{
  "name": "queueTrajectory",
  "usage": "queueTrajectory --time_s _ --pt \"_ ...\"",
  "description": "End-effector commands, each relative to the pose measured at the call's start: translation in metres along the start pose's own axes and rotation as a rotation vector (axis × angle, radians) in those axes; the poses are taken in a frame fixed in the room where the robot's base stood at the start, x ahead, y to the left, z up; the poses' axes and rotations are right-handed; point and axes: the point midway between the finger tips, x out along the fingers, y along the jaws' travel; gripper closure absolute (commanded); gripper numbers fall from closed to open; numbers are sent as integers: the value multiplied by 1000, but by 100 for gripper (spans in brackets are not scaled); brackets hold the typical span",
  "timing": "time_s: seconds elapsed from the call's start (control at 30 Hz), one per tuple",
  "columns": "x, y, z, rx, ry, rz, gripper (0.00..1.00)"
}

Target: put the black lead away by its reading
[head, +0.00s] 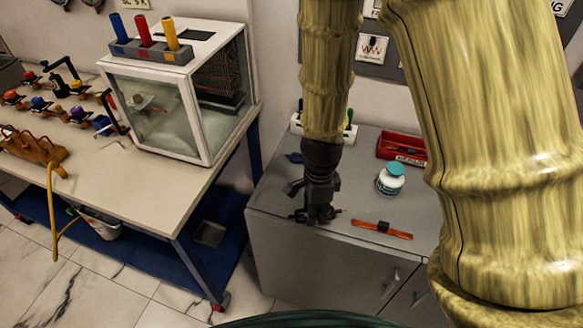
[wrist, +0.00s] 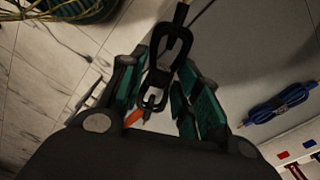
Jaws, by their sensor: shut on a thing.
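The black lead (wrist: 166,62) is a coiled, bundled cable with a brassy plug tip, between my gripper's fingers in the wrist view. My gripper (head: 318,214) is shut on it, low over the front left part of the grey cabinet top (head: 350,208). In the head view, the lead shows only as dark bits beside the fingers. An orange-red lead with a dark band (head: 381,229) lies right of my gripper. A blue lead (wrist: 280,103) lies behind my gripper on the cabinet top. No reading for the black lead is visible.
A red labelled tray (head: 402,148) and a white jar with a teal lid (head: 390,180) stand on the cabinet. A white rack (wrist: 302,158) with coloured marks is at its back. A bench (head: 125,190) on the left holds a glass-fronted box (head: 165,110) and several coloured terminals.

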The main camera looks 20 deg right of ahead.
Motion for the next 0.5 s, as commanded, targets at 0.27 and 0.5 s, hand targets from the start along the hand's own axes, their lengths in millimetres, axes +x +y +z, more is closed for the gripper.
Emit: queueTrajectory --time_s 0.27,0.5 --pt "-4 -16 2 65 0 -4 95" --pt "2 -68 9 62 1 -1 95"
